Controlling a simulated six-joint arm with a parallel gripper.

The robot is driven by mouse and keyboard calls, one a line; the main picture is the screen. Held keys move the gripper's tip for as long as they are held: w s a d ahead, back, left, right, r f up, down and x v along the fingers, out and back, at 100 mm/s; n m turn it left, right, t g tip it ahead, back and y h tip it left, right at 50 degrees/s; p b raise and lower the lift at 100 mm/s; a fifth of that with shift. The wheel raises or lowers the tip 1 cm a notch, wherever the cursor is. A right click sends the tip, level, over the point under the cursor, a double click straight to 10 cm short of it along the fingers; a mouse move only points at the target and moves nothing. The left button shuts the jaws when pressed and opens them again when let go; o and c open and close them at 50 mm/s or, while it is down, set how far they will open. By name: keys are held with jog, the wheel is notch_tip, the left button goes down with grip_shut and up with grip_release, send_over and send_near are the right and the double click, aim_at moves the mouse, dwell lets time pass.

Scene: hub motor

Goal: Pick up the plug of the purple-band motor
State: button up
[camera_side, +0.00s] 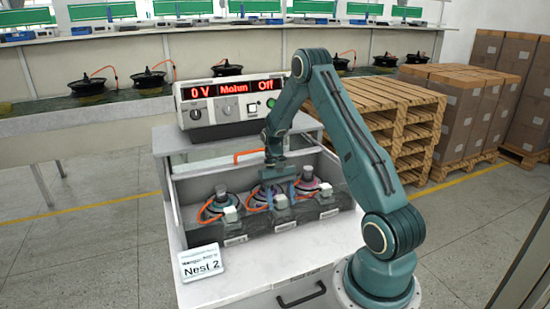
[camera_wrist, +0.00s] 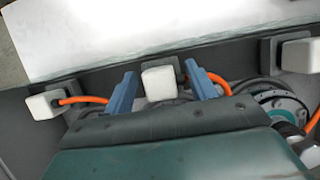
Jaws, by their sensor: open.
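Three motors sit in a row in the grey nest: a left one (camera_side: 214,207), a middle one (camera_side: 256,201) and a right one (camera_side: 309,185). Purple tints show at the middle and right motors, but the bands are too small and covered to tell apart surely. Each has a white plug in front: left (camera_side: 230,214), middle (camera_side: 281,202), right (camera_side: 326,190). My gripper (camera_side: 280,191) is open over the middle motor's plug. In the wrist view, its blue fingers (camera_wrist: 160,70) stand either side of that white plug (camera_wrist: 160,83), with gaps on both sides.
Neighbouring plugs show at left (camera_wrist: 43,105) and right (camera_wrist: 301,55) in the wrist view, with orange cables close to the fingers. A power supply (camera_side: 229,105) stands behind the nest, and a Nest 2 sign (camera_side: 202,263) stands at front left. The white front surface (camera_side: 300,243) is clear.

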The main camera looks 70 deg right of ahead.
aim_at(281, 197)
jog(key=c, duration=1.2)
jog(key=shift+r, duration=0.2)
notch_tip(281, 197, up, 20)
jog(key=shift+f, duration=0.15)
jog(key=shift+r, duration=1.5)
dwell(1.1)
